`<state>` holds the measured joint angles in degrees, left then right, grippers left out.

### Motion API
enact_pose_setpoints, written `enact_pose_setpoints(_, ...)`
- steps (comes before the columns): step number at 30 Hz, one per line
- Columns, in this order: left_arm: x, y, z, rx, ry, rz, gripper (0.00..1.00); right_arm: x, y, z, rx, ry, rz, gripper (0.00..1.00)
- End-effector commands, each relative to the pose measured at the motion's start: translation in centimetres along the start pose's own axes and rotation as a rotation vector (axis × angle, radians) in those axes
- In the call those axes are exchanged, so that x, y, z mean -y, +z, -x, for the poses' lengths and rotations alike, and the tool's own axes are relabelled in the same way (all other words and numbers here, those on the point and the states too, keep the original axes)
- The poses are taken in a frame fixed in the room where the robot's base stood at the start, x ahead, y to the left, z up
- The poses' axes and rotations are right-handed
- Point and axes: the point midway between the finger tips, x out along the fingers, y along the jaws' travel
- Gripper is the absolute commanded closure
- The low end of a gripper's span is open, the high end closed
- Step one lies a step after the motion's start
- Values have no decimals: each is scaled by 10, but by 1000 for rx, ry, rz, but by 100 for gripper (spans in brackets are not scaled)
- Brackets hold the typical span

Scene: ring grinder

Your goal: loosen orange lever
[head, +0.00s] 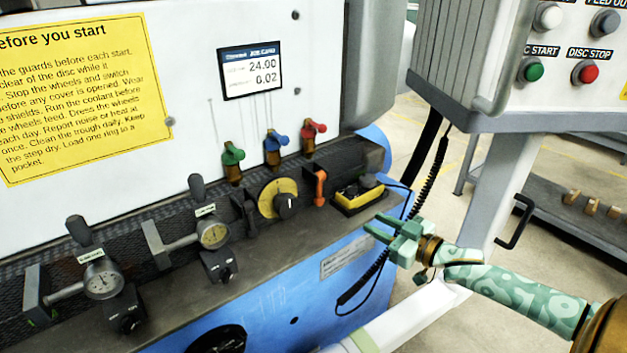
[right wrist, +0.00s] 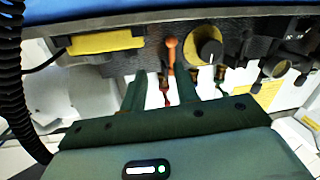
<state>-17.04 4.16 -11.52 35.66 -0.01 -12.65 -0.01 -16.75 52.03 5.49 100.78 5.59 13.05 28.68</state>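The orange lever (head: 320,185) is on the dark rail of the machine, between the yellow round dial (head: 279,198) and a yellow box. It hangs downward from its pivot. My right gripper (head: 379,226) is in front of the machine, right of and below the lever in the head view, and apart from it. In the right wrist view, the gripper (right wrist: 161,77) has its two fingers apart with nothing held. The orange lever (right wrist: 171,52) shows beyond the fingertips, nearer the right-hand finger. My left gripper is not in view.
The yellow box (head: 358,194) with its black cable is close to my right gripper. Green (head: 232,155), blue (head: 275,147) and red (head: 312,136) valve levers stand above the rail. Two dial gauges are at left. A button panel (head: 560,60) hangs at upper right.

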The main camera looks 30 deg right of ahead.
Motion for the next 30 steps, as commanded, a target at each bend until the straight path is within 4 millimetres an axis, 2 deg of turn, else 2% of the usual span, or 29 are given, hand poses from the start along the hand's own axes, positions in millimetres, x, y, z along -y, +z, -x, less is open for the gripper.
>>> enact_pose_setpoints(2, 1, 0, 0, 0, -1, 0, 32, 14, -18, -2, -57, -39, -85, 70)
enact_pose_setpoints(8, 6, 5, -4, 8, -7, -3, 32, 15, -20, -12, -73, -49, -161, 70)
enact_pose_setpoints(11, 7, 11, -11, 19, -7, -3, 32, 16, -20, -28, -73, -49, -158, 70)
enact_pose_setpoints(24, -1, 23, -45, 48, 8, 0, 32, 19, -25, -124, -70, -46, -155, 70)
enact_pose_setpoints(30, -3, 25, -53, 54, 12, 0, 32, 20, -28, -153, -69, -46, -156, 70)
